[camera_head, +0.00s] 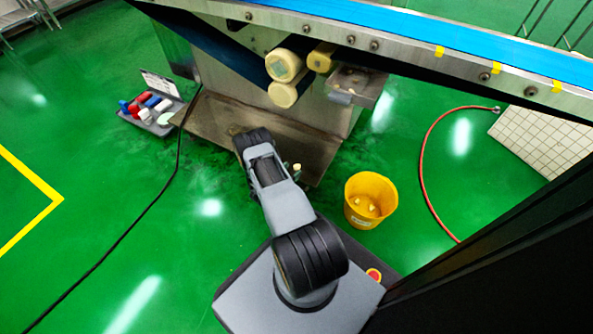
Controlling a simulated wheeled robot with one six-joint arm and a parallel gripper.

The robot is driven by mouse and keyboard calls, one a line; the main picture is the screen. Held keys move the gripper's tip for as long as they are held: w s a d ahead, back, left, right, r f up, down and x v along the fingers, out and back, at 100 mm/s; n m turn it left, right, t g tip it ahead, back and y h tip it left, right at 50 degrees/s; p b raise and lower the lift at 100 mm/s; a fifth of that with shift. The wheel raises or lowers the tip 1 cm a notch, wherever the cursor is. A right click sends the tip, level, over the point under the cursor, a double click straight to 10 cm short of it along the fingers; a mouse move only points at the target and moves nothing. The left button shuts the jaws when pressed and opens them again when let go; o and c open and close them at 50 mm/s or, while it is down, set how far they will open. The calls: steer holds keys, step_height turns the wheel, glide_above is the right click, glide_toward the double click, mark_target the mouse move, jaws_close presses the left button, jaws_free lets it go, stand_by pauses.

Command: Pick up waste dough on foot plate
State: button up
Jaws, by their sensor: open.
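The foot plate (216,115) is a brown, worn metal sheet low at the base of the machine. My arm reaches over its front edge, and the black joint at its far end covers part of the plate. My gripper cannot be made out; the arm hides it. A small pale piece (297,167), possibly waste dough, shows just right of my arm near the plate's front edge. It is too small to tell whether it lies on the plate or touches anything. Any dough beneath the arm is hidden.
A yellow bucket (359,214) with pale pieces inside stands on the green floor right of my arm. A grey tray (160,128) of coloured items lies left. A black cable (150,205) and red hose (421,160) cross the floor. The machine's conveyor (400,20) overhangs the plate.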

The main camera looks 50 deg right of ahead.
steer(key=shift+w+d+f, duration=0.1)
steer(key=shift+d+f, duration=0.05)
steer(key=shift+d, duration=0.9)
steer(key=shift+c, duration=0.3)
steer(key=c, duration=0.9)
steer(key=shift+c, duration=0.2)
